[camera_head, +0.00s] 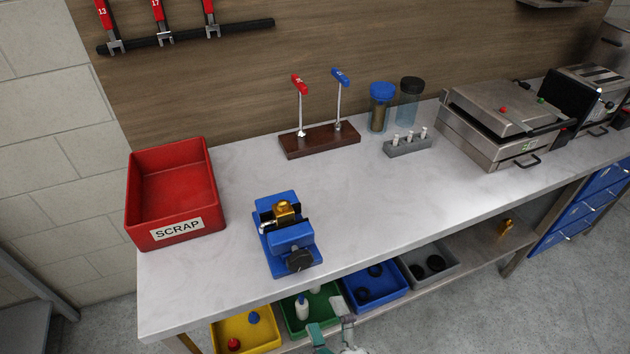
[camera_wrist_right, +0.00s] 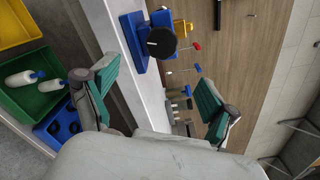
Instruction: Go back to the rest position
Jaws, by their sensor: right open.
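My right gripper (camera_head: 333,334) is at the bottom edge of the head view, in front of the bench's front edge and over the lower shelf bins. In the right wrist view its two green-padded fingers (camera_wrist_right: 160,100) are spread apart with nothing between them. My left gripper is in neither view. A blue vise (camera_head: 291,238) with a brass part (camera_head: 284,212) in its jaws stands on the bench, apart from the gripper. The vise also shows at the top of the right wrist view (camera_wrist_right: 135,38).
The pale worktop (camera_head: 370,200) is clear in the middle. A red scrap bin (camera_head: 150,238) stands at left. A wooden stand (camera_head: 319,141) and a metal press (camera_head: 490,140) are further back. Yellow (camera_head: 262,340), green (camera_head: 290,320), blue (camera_head: 360,305) and grey bins (camera_head: 450,258) sit below.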

